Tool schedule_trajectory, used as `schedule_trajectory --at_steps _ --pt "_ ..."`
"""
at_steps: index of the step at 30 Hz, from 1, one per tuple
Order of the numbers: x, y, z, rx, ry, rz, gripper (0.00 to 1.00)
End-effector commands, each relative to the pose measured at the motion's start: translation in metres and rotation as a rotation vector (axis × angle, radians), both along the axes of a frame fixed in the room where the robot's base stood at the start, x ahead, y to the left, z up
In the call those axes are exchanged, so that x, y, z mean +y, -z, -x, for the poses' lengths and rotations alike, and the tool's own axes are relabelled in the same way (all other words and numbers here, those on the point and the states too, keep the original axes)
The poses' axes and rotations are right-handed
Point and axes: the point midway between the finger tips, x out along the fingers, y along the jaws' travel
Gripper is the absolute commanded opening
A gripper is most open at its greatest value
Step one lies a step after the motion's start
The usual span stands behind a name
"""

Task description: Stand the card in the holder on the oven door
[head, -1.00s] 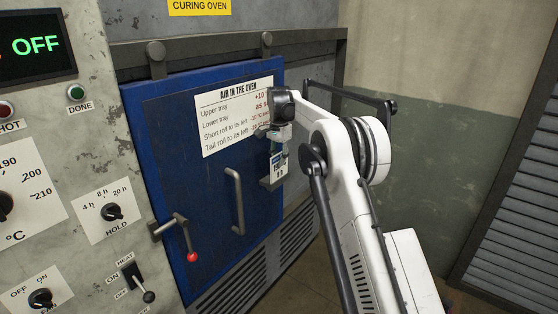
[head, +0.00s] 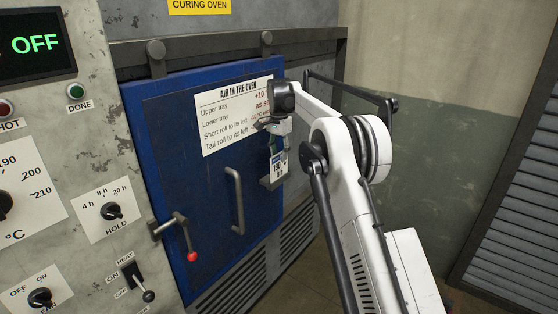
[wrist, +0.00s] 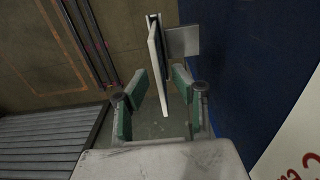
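The card (head: 279,168), white with a blue top band and what looks like "190" and "8 h", stands upright in the grey holder (head: 265,184) on the blue oven door (head: 190,185). In the wrist view the card (wrist: 159,60) shows nearly edge-on, beside the grey plate of the holder (wrist: 183,41). My gripper (head: 275,133) is just above the card. In the wrist view my gripper (wrist: 161,84) is open, its green-padded fingers on either side of the card's upper end with gaps between. The card's lower end in the holder is partly hidden.
The door carries a printed sheet (head: 222,128) behind my gripper, a vertical handle (head: 236,202) and a red-knobbed latch (head: 184,240). A control panel (head: 62,200) is at the left. A slatted unit (head: 515,220) is at the right, with open floor before it.

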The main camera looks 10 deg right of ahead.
Motion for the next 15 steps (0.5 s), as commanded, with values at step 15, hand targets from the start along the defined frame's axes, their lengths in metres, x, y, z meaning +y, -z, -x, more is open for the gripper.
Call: schedule_trajectory --at_steps 15 --pt "0.0 -0.086 0.0 0.0 0.0 0.0 0.25"
